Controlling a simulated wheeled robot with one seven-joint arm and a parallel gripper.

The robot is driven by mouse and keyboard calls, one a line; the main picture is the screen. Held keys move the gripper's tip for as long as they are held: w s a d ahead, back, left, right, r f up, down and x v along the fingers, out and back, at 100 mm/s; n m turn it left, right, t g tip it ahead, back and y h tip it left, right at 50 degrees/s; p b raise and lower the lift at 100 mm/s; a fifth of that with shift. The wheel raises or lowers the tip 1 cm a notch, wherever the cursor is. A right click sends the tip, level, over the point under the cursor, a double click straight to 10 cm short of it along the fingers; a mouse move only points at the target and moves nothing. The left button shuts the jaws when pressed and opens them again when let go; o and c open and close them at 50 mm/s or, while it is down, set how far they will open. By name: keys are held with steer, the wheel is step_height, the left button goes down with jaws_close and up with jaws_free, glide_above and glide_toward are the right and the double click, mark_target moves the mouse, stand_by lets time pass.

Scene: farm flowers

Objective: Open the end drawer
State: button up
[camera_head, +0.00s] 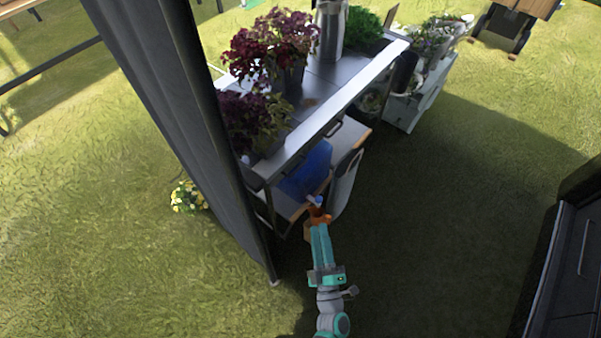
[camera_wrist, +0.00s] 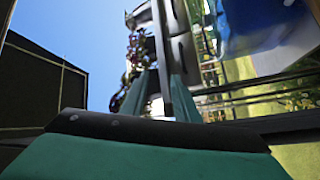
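A long workbench (camera_head: 345,82) with a pale front edge stands at the upper middle of the head view. Under its top is a grey drawer front with a dark handle (camera_head: 333,129). The part nearest the bench's near end is partly hidden by the edge and a blue object (camera_head: 309,168). My gripper (camera_head: 320,243) is low in front of that near end, with teal fingers pointing up the picture. In the wrist view, my gripper (camera_wrist: 162,95) shows two teal fingers apart, with a dark bar (camera_wrist: 160,45) showing between them. I cannot tell whether they touch it.
Potted dark-red plants (camera_head: 268,50) and a metal canister (camera_head: 331,28) stand on the bench. An orange object (camera_head: 319,215) shows by the fingertips. Dark furniture (camera_head: 575,270) stands at the right; shaded grass between is free.

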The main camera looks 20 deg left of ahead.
steer(key=w+a+n+g+y, duration=0.2)
steer(key=w+a+n, duration=0.2)
steer(key=w, duration=0.6)
steer(key=w+a+f+n+g+y, duration=0.1)
steer(key=w+a+n+g+y, duration=0.1)
steer(key=w+a, duration=0.7)
steer(key=w+n+y, duration=0.1)
steer(key=n, duration=0.1)
steer(key=shift+n+g, duration=0.4)
steer(key=shift+w, duration=0.1)
jaws_close()
